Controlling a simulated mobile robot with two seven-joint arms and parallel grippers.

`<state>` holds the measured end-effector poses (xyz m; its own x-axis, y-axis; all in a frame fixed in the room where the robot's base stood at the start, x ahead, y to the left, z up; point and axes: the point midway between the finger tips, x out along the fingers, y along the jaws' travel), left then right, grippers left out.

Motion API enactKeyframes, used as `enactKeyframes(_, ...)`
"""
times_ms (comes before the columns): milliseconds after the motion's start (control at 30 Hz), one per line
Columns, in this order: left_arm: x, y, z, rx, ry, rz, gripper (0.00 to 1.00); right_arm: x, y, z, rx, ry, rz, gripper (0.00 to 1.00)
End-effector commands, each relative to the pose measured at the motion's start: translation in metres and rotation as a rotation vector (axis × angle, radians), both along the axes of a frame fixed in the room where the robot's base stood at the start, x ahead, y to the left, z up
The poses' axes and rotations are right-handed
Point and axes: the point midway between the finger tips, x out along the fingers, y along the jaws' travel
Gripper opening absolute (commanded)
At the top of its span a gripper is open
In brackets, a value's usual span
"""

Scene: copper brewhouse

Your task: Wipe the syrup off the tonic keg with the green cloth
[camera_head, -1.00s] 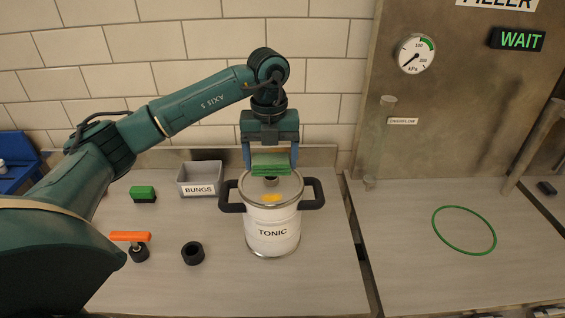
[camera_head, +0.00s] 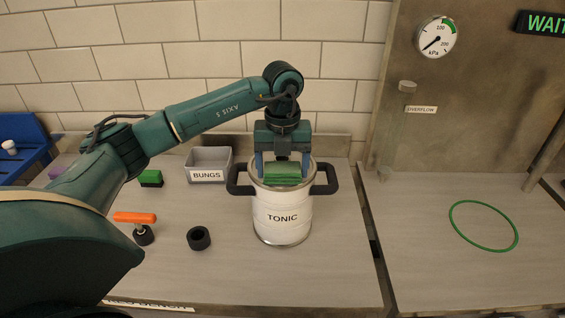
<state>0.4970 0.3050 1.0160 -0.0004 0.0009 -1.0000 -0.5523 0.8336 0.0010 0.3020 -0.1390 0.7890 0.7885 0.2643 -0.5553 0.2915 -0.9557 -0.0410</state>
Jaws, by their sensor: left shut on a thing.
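The tonic keg (camera_head: 282,220) stands upright on the bench, white with a "TONIC" label and a black handle on each side. My left gripper (camera_head: 283,170) is shut on the folded green cloth (camera_head: 284,177) and holds it at the top of the keg, over the lid. The cloth appears to be on or just above the lid; I cannot tell whether it touches. No syrup shows on the keg now; part of the lid is hidden behind the cloth and gripper. My right gripper is not in view.
A grey bungs bin (camera_head: 208,165) stands behind and left of the keg. A green-and-black block (camera_head: 150,178), an orange-handled tool (camera_head: 136,218) and a black ring (camera_head: 199,238) lie further left. A green hoop (camera_head: 484,225) lies on the right counter, past a gap.

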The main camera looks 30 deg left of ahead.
Motion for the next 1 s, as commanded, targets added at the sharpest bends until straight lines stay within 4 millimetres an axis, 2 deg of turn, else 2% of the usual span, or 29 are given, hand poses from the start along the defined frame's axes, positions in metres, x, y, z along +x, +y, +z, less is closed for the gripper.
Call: enactKeyframes(1000, 0.0002, -0.0002, -0.0095, -0.001, -0.001, 0.0, 0.59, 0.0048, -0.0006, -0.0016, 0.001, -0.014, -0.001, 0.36)
